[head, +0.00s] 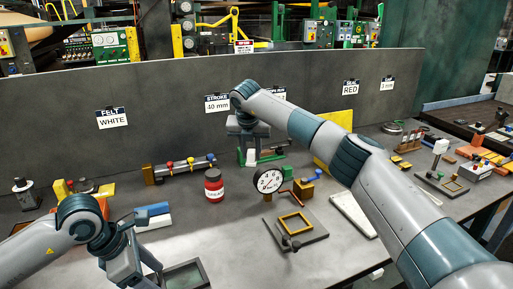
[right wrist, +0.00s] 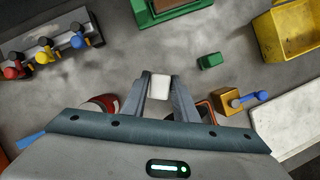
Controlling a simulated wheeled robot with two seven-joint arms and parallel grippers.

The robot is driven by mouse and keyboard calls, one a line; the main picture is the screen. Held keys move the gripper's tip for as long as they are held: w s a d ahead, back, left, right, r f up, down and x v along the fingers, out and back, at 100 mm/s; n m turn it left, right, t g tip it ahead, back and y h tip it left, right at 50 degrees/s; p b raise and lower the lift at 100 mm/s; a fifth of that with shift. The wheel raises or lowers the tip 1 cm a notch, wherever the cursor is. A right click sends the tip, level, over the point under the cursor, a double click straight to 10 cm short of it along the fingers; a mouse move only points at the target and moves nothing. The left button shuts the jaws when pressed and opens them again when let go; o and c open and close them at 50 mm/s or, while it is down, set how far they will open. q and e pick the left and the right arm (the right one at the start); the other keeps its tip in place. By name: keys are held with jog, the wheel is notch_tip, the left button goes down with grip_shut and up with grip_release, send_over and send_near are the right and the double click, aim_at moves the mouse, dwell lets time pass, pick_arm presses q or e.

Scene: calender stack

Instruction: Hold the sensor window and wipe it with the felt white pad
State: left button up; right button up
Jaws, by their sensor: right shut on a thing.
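My right gripper (right wrist: 159,88) is shut on a small white block, which looks like the felt white pad (right wrist: 159,86). A yellow rectangular frame (head: 296,214), likely the sensor window, lies on a grey plate at the front middle, clear of both grippers. My left gripper (head: 130,276) is low at the front left. Its fingertips run to the picture's bottom edge, so its opening is unclear.
A red jar (head: 213,187) and a round dial gauge (head: 269,181) stand mid-bench. Blue and white blocks (head: 154,216) lie near my left gripper. A rail with coloured knobs (head: 180,169) is behind. A "FELT WHITE" card (head: 112,118) hangs on the back panel.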

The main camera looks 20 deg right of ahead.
jog(key=s+a+n+g+y, duration=0.1)
jog(key=s+a+n+y, duration=0.2)
jog(key=s+a+n, duration=0.75)
jog(key=s+a+n+y, duration=0.3)
jog(key=s+a+n, duration=0.4)
jog(key=a, duration=0.7)
jog(key=s+a+n+g, duration=0.2)
jog(key=s+a+n, duration=0.3)
jog(key=s, duration=0.6)
jog(key=shift+a+f+n+g+y, duration=0.15)
jog(key=shift+f+n+g+y, duration=0.2)
jog(key=shift+n, duration=0.3)
jog(key=shift+w+f, duration=0.1)
jog(key=shift+f, duration=0.05)
jog(key=shift+f, duration=2.85)
jog(key=shift+f, duration=0.95)
jog(key=shift+s, duration=0.8)
